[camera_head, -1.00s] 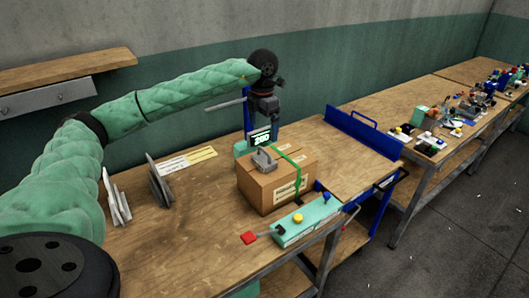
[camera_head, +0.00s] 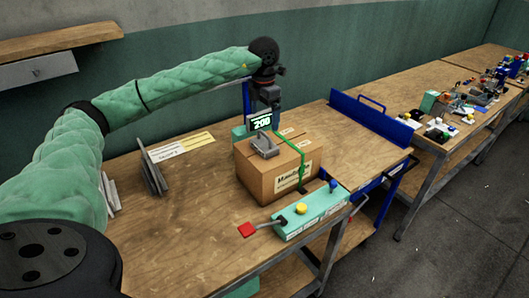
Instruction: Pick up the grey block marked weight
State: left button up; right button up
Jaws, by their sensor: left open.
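The grey block (camera_head: 264,146), a small weight with a handle on top, sits on the top of a cardboard box (camera_head: 265,182). Any marking on it is too small to read. My left gripper (camera_head: 264,107) hangs pointing down above and behind the box, apart from the block. It is open and holds nothing that I can see. Its fingertips are hard to make out near the lit display (camera_head: 261,122). My right gripper is not in view.
A green strap crosses the box. A teal control box (camera_head: 310,213) with a yellow knob, a blue knob and a red-ended lever is in front. Grey plates (camera_head: 152,172) stand on the wooden table (camera_head: 185,225) at left. A blue-framed panel (camera_head: 370,122) stands at right.

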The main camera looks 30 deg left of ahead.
aim_at(265, 142)
pick_arm(q)
notch_tip(265, 142, down, 3)
jog(key=shift+b, duration=0.8)
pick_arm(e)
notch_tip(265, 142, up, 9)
pick_arm(q)
jog(key=shift+f+p, duration=0.4)
jog(key=shift+f, duration=0.8)
jog(key=f+p, duration=0.1)
jog(key=f, duration=0.2)
jog(key=f+p, duration=0.1)
jog(key=f, duration=0.1)
jog(key=shift+w+a+f+p, duration=0.1)
jog(key=shift+w+p, duration=0.2)
jog(key=shift+p, duration=0.05)
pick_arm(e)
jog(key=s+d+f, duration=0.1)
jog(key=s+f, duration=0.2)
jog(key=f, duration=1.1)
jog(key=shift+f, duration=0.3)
pick_arm(q)
jog(key=c, duration=1.8)
jog(key=shift+o, duration=0.2)
